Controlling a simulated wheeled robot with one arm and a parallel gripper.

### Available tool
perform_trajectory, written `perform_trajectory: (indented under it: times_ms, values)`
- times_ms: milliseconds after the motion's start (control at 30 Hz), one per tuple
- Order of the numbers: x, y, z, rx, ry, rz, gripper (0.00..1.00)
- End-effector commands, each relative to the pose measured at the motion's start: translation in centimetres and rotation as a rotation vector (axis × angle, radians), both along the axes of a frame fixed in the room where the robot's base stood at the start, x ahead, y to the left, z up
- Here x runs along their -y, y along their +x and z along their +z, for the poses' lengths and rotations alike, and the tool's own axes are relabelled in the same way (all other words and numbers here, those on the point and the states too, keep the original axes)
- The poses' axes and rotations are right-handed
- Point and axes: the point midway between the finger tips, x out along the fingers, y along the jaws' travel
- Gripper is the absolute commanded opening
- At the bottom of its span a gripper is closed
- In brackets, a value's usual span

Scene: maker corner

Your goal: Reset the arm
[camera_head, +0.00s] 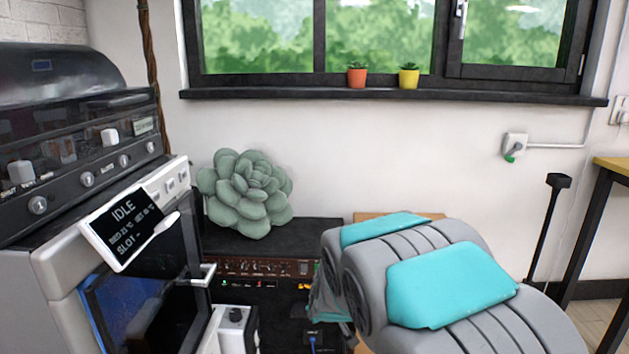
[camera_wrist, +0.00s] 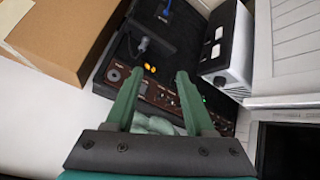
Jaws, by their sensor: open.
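My arm, grey with teal panels, reaches in from the lower right of the head view, and its links hide what lies behind them. My gripper (camera_wrist: 155,95) shows in the wrist view, with two green fingers spread apart. Nothing is held between the fingertips. The fingers point toward a dark unit with a brown control panel (camera_wrist: 160,90). This panel also shows in the head view (camera_head: 262,267). Pale green leaves (camera_wrist: 155,125) show between the finger bases. In the head view the gripper itself is mostly hidden behind my arm.
A large succulent (camera_head: 246,194) sits on the dark unit's top. At left stands a machine with an IDLE display (camera_head: 122,228) and a glass door. A cardboard box (camera_wrist: 70,35) lies beside the unit. Two small pots (camera_head: 357,77) stand on the windowsill. A table (camera_head: 612,165) is at right.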

Motion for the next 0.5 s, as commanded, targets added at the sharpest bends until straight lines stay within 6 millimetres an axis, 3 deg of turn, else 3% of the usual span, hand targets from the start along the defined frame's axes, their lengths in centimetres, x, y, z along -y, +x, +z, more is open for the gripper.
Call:
perform_trajectory:
  times_ms: [267, 500]
  values:
    - [4.6, -12.2, 2.4, -0.296, 0.093, -0.118, 0.54]
    - [8.5, -24.8, 3.8, -0.559, 0.110, -0.256, 0.54]
